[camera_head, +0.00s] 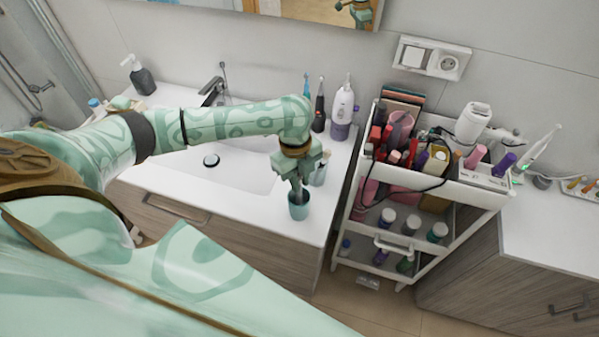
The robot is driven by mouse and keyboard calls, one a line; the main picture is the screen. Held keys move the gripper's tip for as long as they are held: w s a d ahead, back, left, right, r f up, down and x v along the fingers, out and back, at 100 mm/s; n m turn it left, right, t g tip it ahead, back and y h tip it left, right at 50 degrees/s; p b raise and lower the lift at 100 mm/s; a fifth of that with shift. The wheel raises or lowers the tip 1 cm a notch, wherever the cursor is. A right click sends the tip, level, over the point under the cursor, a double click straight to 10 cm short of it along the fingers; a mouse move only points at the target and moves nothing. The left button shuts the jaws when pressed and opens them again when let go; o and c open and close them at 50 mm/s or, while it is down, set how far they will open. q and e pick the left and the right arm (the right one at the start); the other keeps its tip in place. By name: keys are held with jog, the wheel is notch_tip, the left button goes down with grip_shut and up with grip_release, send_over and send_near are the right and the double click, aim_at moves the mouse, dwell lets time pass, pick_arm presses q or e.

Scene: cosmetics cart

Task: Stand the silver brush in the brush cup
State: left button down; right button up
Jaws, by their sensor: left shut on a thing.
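The teal brush cup (299,207) stands upright on the white washstand top near its front right corner. My left gripper (298,184) points down right above the cup's mouth. It is shut on the silver brush (299,195), of which only a small grey part shows between the fingers and the cup. The brush looks roughly upright, with its lower end at or inside the cup's mouth. The fingers hide most of it, and I cannot tell whether it touches the cup's bottom. My right gripper is not in view.
A small container (320,173) stands close behind the gripper on the right. The sink basin (225,168) lies to the left. Toothbrushes and a white-purple bottle (342,110) stand at the back. A loaded cosmetics cart (470,187) stands right of the washstand, across a gap.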

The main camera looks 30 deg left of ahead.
pick_arm(q)
jog(key=c, duration=1.3)
grip_release()
jog(key=r+p, duration=0.1)
jog(key=r, duration=0.4)
jog(key=a+r+p, duration=0.1)
jog(key=r, duration=0.4)
jog(key=r+p, duration=0.1)
jog(key=r, duration=0.5)
jog(key=shift+w+a+r, duration=0.1)
jog(key=shift+w+a, duration=0.25)
jog(key=shift+a, duration=0.05)
